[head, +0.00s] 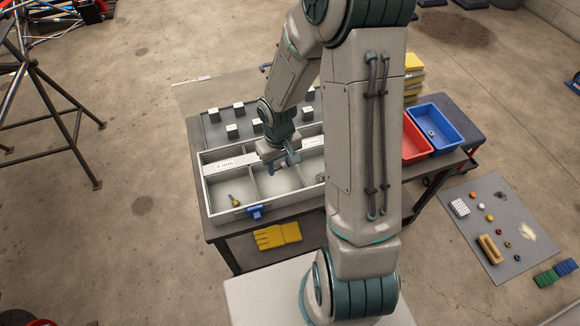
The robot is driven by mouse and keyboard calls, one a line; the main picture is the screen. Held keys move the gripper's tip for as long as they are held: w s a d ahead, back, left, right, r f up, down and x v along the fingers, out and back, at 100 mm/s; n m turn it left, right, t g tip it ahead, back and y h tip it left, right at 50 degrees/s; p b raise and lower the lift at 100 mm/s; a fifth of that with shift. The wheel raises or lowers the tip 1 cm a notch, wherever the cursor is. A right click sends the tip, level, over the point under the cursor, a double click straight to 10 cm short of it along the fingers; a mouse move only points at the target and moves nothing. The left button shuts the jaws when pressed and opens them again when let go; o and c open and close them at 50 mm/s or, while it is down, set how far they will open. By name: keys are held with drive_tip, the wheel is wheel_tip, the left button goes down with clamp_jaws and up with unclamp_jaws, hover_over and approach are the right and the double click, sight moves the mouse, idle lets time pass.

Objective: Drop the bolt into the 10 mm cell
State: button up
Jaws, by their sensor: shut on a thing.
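A grey divided box (226,214) stands on the table, with several open cells. A small bolt-like piece (232,200) lies in its front left cell. A white label strip (226,164) behind that cell ends in "mm"; I cannot read the digit surely. My gripper (279,166) points down over the middle cell (284,184), close to the strip and divider behind it. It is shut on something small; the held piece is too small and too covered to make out. My arm hides the right end of the box, and the 10 mm label cannot be read.
Several dark blocks (232,131) stand on a grey mat behind the box. A red bin (414,143) and a blue bin (446,128) stand to the right, beyond my arm. A blue latch (255,211) sticks out at the box's front.

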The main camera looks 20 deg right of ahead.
wheel_tip(320, 180, down, 3)
drive_tip(key=shift+r+b, duration=0.2)
drive_tip(key=shift+b, duration=0.5)
drive_tip(key=o, duration=1)
drive_tip(key=shift+o, duration=0.2)
drive_tip(key=shift+r, duration=0.15)
wheel_tip(320, 180, up, 14)
drive_tip(key=p, duration=0.3)
